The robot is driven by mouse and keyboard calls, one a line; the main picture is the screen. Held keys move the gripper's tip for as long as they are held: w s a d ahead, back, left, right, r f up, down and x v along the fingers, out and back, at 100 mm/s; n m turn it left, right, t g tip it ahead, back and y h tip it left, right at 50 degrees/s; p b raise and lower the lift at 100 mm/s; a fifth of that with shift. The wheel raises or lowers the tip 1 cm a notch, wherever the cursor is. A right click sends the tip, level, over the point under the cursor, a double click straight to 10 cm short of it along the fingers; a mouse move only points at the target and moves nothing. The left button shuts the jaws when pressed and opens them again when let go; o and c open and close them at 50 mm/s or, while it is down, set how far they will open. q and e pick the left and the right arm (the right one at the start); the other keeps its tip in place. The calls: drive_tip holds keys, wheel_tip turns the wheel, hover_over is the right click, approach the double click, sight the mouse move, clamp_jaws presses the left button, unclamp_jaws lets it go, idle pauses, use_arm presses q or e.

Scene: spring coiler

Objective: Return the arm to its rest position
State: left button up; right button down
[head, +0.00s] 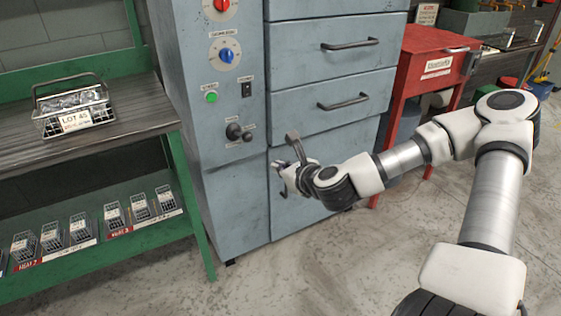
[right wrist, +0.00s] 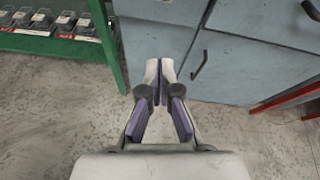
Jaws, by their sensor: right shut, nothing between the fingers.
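My right arm reaches in from the right in the head view. Its gripper (head: 280,176) is in front of the lower part of the grey machine cabinet (head: 225,185). In the right wrist view the right gripper (right wrist: 159,68) has its two fingertips together, with nothing between them. It points at the lower cabinet front, and I cannot tell the exact gap to it. The lowest drawer front is partly hidden behind the gripper and wrist in the head view. My left gripper is in neither view.
A green bench (head: 140,108) at left bears a wire basket (head: 73,112) labelled LOT 45, with several small baskets on its lower shelf. A red cabinet (head: 425,85) stands right of the machine. Drawer handles (head: 349,44) stick out from the grey front. Concrete floor (head: 330,270) is open in front.

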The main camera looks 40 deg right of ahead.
drive_tip(key=shift+f, duration=0.1)
idle(0.5)
drive_tip(key=s+a+f+n+g, duration=0.2)
drive_tip(key=s+a+f+n, duration=0.15)
drive_tip(key=f, duration=0.35)
drive_tip(key=s+a+f+n+g+y, duration=0.1)
drive_tip(key=s+a+f+n+g, duration=0.1)
drive_tip(key=s+f+n+g, duration=0.3)
drive_tip(key=s+a+f+n, duration=0.1)
drive_tip(key=a+f+n, duration=0.1)
drive_tip(key=f, duration=0.6)
drive_tip(key=s+a+f+n+g+y, duration=0.1)
drive_tip(key=s+a+f+n+g, duration=0.2)
drive_tip(key=s+a+f+n, duration=0.35)
drive_tip(key=s+a+f+n+g, duration=0.2)
drive_tip(key=s+a+f+n, duration=0.2)
drive_tip(key=s+n, duration=0.6)
wheel_tip(320, 180, up, 17)
drive_tip(key=w+n+g+p, duration=0.1)
drive_tip(key=n+p, duration=0.7)
drive_tip(key=p, duration=0.8)
drive_tip(key=shift+a+n+y+p, duration=0.2)
drive_tip(key=shift+n+y+p, duration=0.2)
